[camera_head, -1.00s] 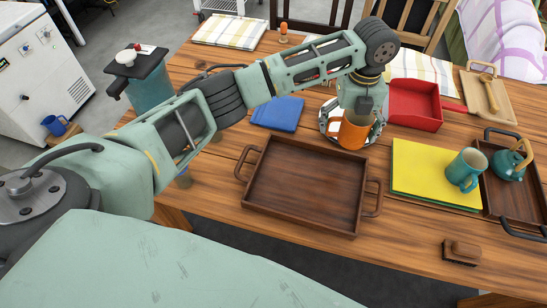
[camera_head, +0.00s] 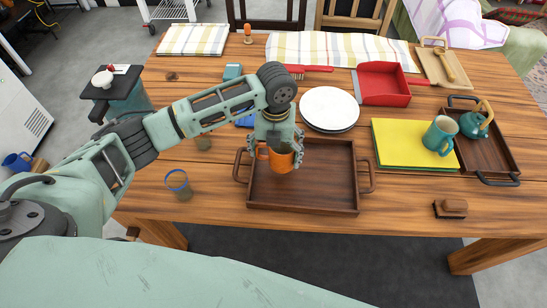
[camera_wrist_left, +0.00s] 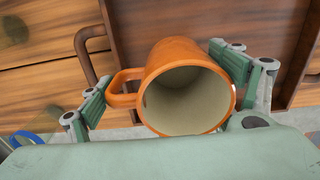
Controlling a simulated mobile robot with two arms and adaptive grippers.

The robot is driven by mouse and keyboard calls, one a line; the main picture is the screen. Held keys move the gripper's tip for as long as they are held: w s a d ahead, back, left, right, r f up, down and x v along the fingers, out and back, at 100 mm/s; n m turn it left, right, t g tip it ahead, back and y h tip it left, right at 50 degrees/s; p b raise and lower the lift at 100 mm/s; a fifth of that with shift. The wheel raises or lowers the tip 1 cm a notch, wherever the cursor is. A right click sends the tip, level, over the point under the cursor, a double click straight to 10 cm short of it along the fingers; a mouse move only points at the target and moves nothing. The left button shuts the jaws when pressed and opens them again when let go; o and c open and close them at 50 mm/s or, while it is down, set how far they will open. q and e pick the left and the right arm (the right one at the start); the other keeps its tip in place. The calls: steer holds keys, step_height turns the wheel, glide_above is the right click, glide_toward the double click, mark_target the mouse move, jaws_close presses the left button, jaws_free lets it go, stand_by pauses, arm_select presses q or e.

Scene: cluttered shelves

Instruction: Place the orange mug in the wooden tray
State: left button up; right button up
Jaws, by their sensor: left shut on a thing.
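The orange mug (camera_head: 281,157) is in my left gripper (camera_head: 278,152), over the left part of the wooden tray (camera_head: 335,173) in the head view. In the left wrist view the mug (camera_wrist_left: 183,85) sits between both fingers of the gripper (camera_wrist_left: 165,95), its opening facing the camera and its handle to the left. The gripper is shut on it. The wooden tray (camera_wrist_left: 180,20) shows behind the mug, its handle at the upper left. Whether the mug's base touches the tray floor is hidden. My right gripper is not in view.
A white plate (camera_head: 329,108) lies behind the tray, with a red dustpan (camera_head: 382,82) behind it to the right. A yellow board (camera_head: 400,145) with a teal mug (camera_head: 440,135) is on the right. A blue-rimmed glass (camera_head: 179,184) stands left of the tray.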

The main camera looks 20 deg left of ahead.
mark_target(273, 162)
arm_select(q)
steer(key=shift+s+a+f, duration=0.1)
steer(key=shift+s+f, duration=0.05)
steer(key=shift+f, duration=0.25)
steer(key=shift+f+p, duration=0.3)
steer(key=shift+f, duration=1.5)
steer(key=shift+f, duration=0.1)
steer(key=o, duration=1.5)
step_height(273, 162, up, 12)
steer(key=shift+r+b, duration=0.15)
steer(key=shift+b, duration=0.25)
